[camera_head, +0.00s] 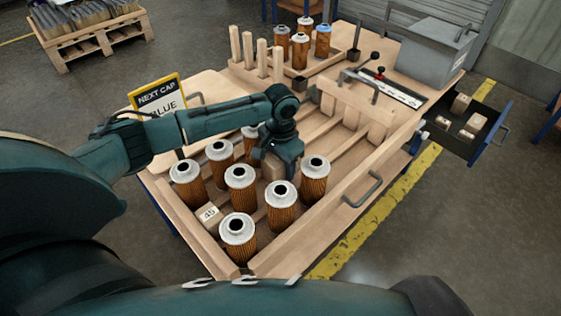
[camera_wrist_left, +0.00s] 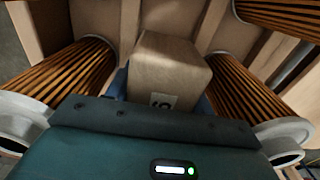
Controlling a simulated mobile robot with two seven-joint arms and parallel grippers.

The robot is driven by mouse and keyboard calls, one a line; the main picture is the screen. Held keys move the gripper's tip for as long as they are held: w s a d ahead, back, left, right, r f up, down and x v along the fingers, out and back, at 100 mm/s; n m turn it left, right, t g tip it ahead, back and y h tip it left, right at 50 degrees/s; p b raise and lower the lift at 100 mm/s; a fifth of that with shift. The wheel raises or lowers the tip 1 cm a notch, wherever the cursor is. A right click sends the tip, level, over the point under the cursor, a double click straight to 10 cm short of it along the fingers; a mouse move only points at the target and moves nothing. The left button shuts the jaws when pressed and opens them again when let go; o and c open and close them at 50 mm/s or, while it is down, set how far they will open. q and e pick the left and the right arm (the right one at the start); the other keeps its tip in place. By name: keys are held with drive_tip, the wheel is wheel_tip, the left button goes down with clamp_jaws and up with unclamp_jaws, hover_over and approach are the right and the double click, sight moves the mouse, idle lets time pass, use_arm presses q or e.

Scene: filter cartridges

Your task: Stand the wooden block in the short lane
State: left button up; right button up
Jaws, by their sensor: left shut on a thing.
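My left gripper (camera_head: 274,164) is shut on a wooden block (camera_wrist_left: 172,72), a pale brown cuboid with a small printed label. In the head view the block (camera_head: 272,168) is partly hidden by the gripper, among the filter cartridges. In the left wrist view cartridges stand on both sides of it. I cannot tell whether the block touches the lane floor. The wooden lane tray (camera_head: 318,243) holds several orange pleated cartridges (camera_head: 238,240) with white caps. Which lane is the short one is not clear. My right gripper is not in view.
Another block (camera_head: 208,213) marked 45 lies among the left cartridges. A "NEXT CAP" sign (camera_head: 157,97) stands behind my arm. An open drawer (camera_head: 463,130) at the right holds several small blocks. Wooden posts (camera_head: 262,57) and a grey box (camera_head: 432,52) stand at the back.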

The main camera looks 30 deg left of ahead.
use_arm(q)
drive_tip(key=shift+f, duration=0.4)
idle(0.5)
drive_tip(key=shift+f, duration=0.6)
drive_tip(key=o, duration=1.2)
drive_tip(key=shift+f, duration=0.1)
drive_tip(key=shift+c, duration=0.2)
wheel_tip(320, 180, up, 13)
drive_tip(key=shift+r, duration=0.1)
drive_tip(key=shift+s, duration=0.1)
